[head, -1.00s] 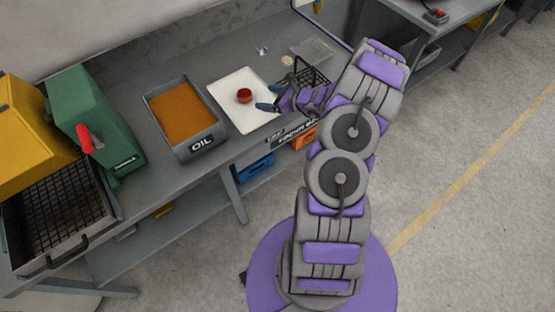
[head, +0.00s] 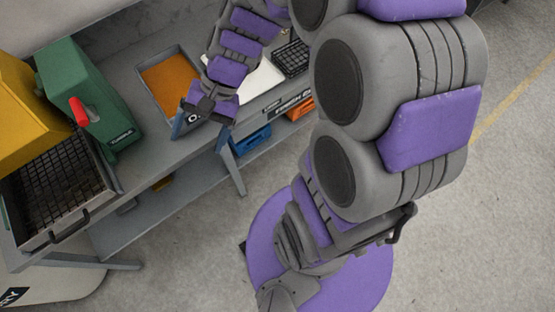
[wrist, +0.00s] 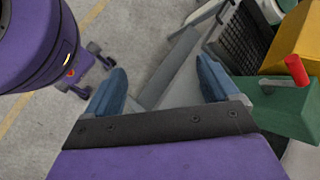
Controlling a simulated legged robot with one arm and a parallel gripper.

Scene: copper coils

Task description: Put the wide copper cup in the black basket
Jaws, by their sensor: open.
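My gripper (head: 200,130) is open and empty, pointing down in front of the oil tray, near the bench's front edge. In the wrist view its two blue fingers (wrist: 160,72) are spread wide with nothing between them. The copper cup is not visible now; my arm covers much of the white mat (head: 262,77) where a small reddish-copper cup stood earlier. A black wire basket (head: 291,59) sits on the bench right of the mat, partly behind my arm.
A grey oil tray with orange contents (head: 168,82) is behind my gripper. A green tumbler machine (head: 88,85) with a red handle, a yellow machine (head: 28,118) and a dark mesh tray (head: 62,190) stand at left. Blue (head: 252,142) and orange (head: 299,108) bins sit below the bench.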

